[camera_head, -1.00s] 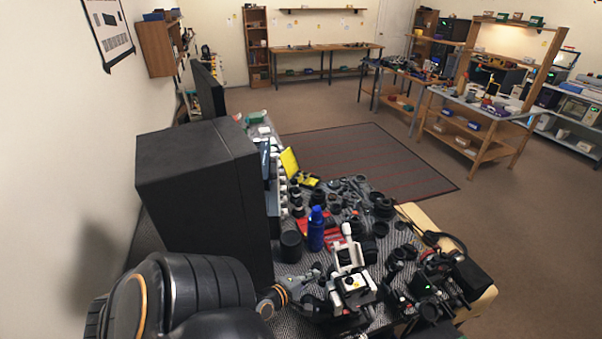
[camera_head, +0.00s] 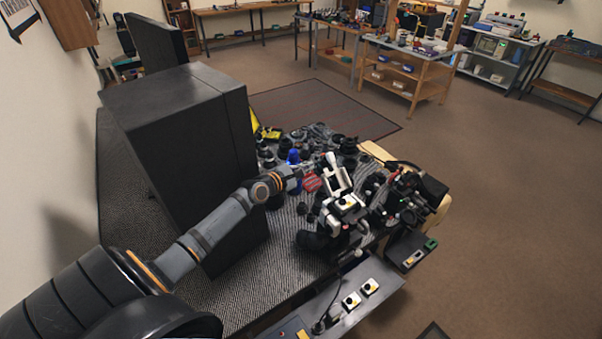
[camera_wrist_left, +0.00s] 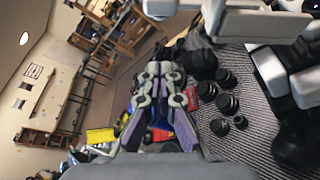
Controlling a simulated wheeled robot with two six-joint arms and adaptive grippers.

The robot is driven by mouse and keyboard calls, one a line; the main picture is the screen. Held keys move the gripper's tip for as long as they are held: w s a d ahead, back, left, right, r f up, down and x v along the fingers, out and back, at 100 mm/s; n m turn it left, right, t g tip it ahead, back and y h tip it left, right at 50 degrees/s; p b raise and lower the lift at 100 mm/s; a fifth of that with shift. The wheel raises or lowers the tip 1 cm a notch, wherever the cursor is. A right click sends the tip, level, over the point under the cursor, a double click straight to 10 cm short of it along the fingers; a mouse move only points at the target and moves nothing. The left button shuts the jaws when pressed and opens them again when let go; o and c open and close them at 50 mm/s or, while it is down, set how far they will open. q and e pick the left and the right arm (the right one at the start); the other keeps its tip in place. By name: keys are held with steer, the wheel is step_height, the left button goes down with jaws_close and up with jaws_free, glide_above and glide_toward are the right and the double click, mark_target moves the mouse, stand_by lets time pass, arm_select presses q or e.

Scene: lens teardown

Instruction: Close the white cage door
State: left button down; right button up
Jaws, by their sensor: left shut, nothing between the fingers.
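The white cage door (camera_head: 337,181) looks like an open white frame tilted up above a white box-like body (camera_head: 347,204) on the crowded table. A white handle-like piece rises at its top. Large white parts (camera_wrist_left: 240,22) fill the top right of the left wrist view; I cannot tell exactly which part is the door there. My left gripper (camera_head: 308,178) reaches in from the left, just left of the white frame, partly lost among the parts. In the left wrist view its fingers (camera_wrist_left: 160,72) are together and empty. My right gripper is not seen.
A big black cabinet (camera_head: 180,150) stands left, close to my left arm. A blue bottle (camera_head: 293,157) and several black lens parts (camera_head: 345,143) crowd the table behind. Black camera gear (camera_head: 405,195) stands right. The patterned table top (camera_head: 255,285) is clear in front.

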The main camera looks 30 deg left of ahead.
mark_target(336, 171)
arm_select(q)
steer(key=w+d+p, duration=0.1)
steer(key=w+d+r+p, duration=0.1)
steer(key=w+d+p, duration=0.1)
steer(key=shift+w+d+r, duration=0.15)
steer(key=shift+w+r, duration=0.15)
steer(key=shift+w, duration=0.1)
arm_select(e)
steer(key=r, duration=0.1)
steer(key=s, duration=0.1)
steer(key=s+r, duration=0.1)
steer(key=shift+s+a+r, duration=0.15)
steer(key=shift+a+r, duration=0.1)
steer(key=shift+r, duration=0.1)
